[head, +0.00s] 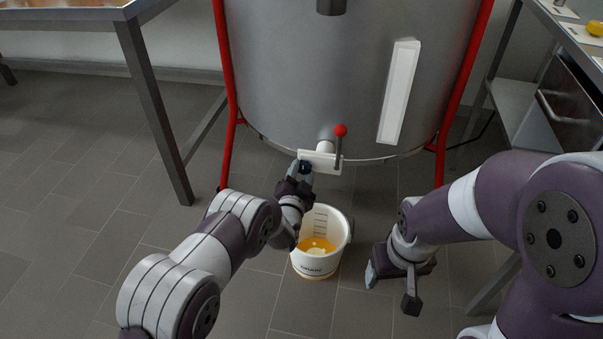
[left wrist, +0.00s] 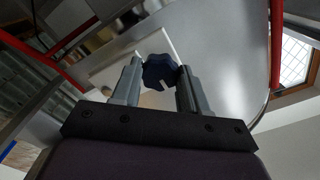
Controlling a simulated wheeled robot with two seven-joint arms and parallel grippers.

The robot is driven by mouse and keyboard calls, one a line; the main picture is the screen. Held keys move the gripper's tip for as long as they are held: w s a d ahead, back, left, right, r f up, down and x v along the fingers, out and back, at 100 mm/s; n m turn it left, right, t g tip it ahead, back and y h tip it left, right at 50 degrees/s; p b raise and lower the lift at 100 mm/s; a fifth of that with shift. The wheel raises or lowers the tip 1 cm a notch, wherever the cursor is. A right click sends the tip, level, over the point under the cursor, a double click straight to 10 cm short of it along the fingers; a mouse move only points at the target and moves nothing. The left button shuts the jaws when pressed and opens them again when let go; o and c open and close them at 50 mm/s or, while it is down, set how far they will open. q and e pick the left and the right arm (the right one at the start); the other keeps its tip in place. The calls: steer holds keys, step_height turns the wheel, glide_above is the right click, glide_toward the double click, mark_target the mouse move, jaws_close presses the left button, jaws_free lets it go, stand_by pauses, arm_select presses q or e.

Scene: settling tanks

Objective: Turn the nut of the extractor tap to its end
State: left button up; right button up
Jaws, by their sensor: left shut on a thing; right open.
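The extractor tap (head: 326,158) is a pale fitting low on the front of the steel extractor drum, with a red-knobbed lever (head: 340,132) standing up beside it. Its nut (left wrist: 159,71) is a dark blue lobed knob with a white mark, seen in the left wrist view between the fingers. My left gripper (head: 305,170) is at the left end of the tap, shut on the nut. The fingers hide part of the nut in the head view. My right gripper (head: 391,287) is open and empty, low to the right of the bucket.
A white bucket (head: 338,247) with some yellow-orange liquid stands on the tiled floor below the tap. The steel drum (head: 300,75) stands on red legs (head: 229,130). A table (head: 60,14) is at left, and a bench with drawers (head: 565,100) at right.

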arm_select(q)
steer(key=shift+f, duration=0.1)
steer(key=o, duration=1.1)
steer(key=shift+c, duration=0.2)
steer(key=shift+s+a+r+p, duration=0.1)
steer(key=shift+s+r+p, duration=0.1)
steer(key=shift+s+p, duration=0.15)
steer(key=p+v, duration=0.4)
steer(key=v, duration=0.8)
steer(key=shift+f+p, duration=0.15)
steer(key=shift+p, duration=0.25)
